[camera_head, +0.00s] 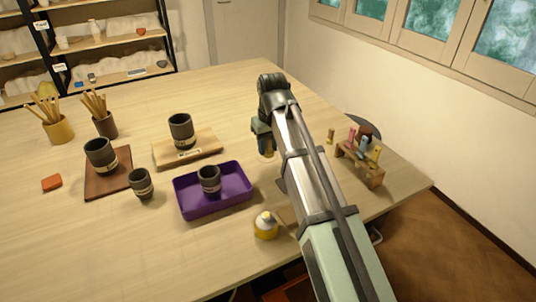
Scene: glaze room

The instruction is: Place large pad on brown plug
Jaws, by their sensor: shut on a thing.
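My gripper (265,147) is over the right middle of the table, right of the wooden board. It is shut on a small yellowish-tan thing (269,154), mostly hidden by the jaws. I cannot tell whether this is the large pad, or how high it is above the table. A wooden rack (374,177) at the right holds several coloured upright pieces. A dark reddish-brown piece (365,131) shows behind them; it may be the brown plug, but I cannot be sure.
A purple tray (237,205) holds a dark cup (209,180). A yellow, white-topped jar (265,226) stands near the front edge. Dark cups stand on a brown board (118,186), a pale board (206,152) and the table. Two pots of sticks are at the left.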

